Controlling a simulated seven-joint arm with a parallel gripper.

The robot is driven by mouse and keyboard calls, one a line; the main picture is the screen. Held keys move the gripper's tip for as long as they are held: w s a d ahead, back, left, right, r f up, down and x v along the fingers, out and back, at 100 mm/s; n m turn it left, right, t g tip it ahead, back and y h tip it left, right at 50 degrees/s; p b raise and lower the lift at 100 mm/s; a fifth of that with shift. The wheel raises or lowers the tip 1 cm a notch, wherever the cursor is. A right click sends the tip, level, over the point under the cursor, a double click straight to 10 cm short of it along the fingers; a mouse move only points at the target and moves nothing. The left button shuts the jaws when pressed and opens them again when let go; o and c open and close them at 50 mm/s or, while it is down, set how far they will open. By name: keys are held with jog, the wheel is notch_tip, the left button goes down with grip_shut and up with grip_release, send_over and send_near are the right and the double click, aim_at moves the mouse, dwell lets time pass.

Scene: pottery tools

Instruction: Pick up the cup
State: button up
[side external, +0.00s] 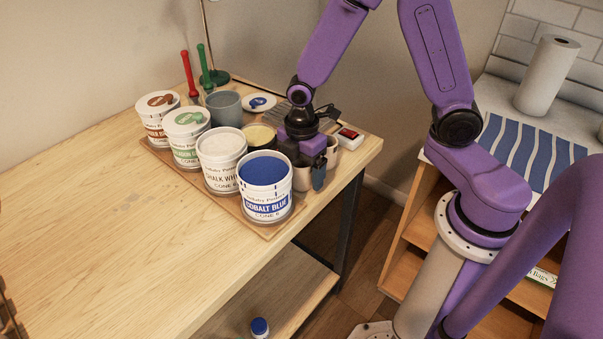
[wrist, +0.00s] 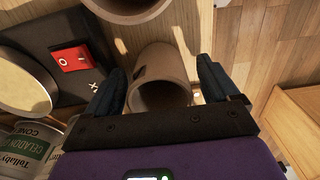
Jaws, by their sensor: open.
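A beige-brown cup (wrist: 168,61) is between the two fingers of my gripper (wrist: 160,78) in the wrist view, its dark opening toward the palm. The fingers are open, one on each side of it, with a visible gap at least on the left. In the side view my gripper (side external: 306,164) is low at the table's right end, beside a beige cup (side external: 302,180) that it partly hides. A second similar cup (side external: 331,152) stands just behind; a cup rim also shows at the top of the wrist view (wrist: 124,14).
Labelled glaze tubs, including cobalt blue (side external: 265,196) and chalk white (side external: 220,165), stand on a wooden board to the left of my gripper. The table's left front is clear.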

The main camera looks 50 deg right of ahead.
jog(key=c, duration=1.2)
jog(key=shift+r, duration=0.15)
